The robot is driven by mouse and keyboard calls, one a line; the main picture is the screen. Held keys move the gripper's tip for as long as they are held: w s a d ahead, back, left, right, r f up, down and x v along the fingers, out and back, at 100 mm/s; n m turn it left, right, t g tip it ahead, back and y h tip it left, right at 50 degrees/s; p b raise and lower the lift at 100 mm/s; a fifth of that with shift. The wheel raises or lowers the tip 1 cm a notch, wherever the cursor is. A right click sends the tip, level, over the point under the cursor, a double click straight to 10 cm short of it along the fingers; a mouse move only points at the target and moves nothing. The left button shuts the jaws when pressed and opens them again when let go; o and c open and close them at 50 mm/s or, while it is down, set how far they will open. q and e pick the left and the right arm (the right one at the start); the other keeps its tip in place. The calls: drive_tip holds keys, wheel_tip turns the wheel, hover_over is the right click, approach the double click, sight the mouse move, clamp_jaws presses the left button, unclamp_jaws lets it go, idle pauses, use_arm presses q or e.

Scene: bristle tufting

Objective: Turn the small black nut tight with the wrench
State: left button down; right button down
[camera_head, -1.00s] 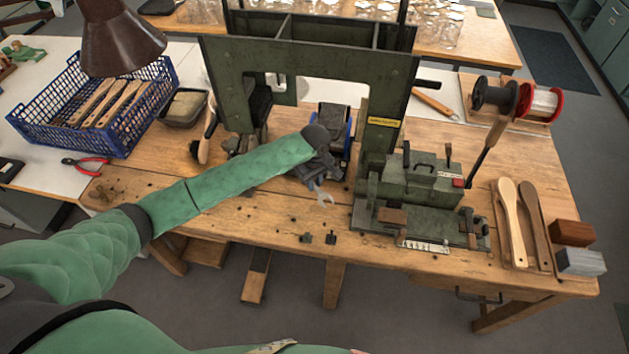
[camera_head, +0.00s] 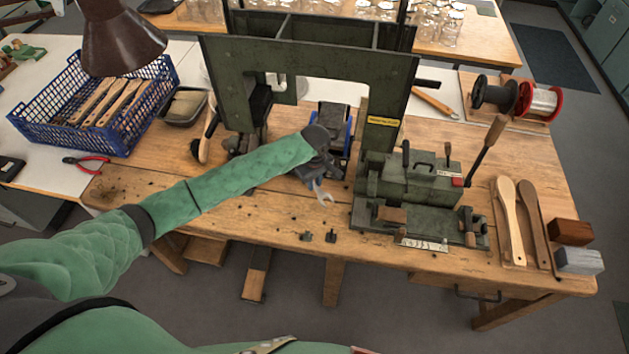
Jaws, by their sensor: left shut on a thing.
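My left gripper (camera_head: 318,176) is shut on the wrench (camera_head: 323,194). The wrench's grey open-ended jaw points down toward the front of the wooden bench, left of the green machine. Its handle is mostly hidden by the gripper and wrist. Two small dark pieces sit near the bench's front edge, below the wrench jaw: a left one (camera_head: 306,236) and a right one (camera_head: 331,236). They are too small to tell which, if either, is the black nut. The wrench jaw appears apart from both. My right gripper is not in view.
The green machine (camera_head: 420,181) with a lever stands right of the wrench. A tall green frame (camera_head: 310,65) rises behind my left arm. A blue crate (camera_head: 60,128) and red pliers (camera_head: 86,164) lie at left. Brush handles (camera_head: 509,215) lie at right. The front-left bench is mostly clear.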

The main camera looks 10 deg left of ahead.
use_arm(q)
drive_tip(key=shift+p, duration=0.4)
drive_tip(key=shift+f, duration=0.65)
idle(1.4)
drive_tip(key=shift+p, duration=0.3)
drive_tip(key=shift+s+a+r+m+p, duration=0.1)
drive_tip(key=shift+s+a+m+p, duration=0.15)
drive_tip(key=shift+a+m+p, duration=0.05)
drive_tip(key=shift+s+a+m, duration=0.2)
drive_tip(key=shift+m, duration=0.1)
drive_tip(key=shift+a+p, duration=0.15)
drive_tip(key=shift+p, duration=0.15)
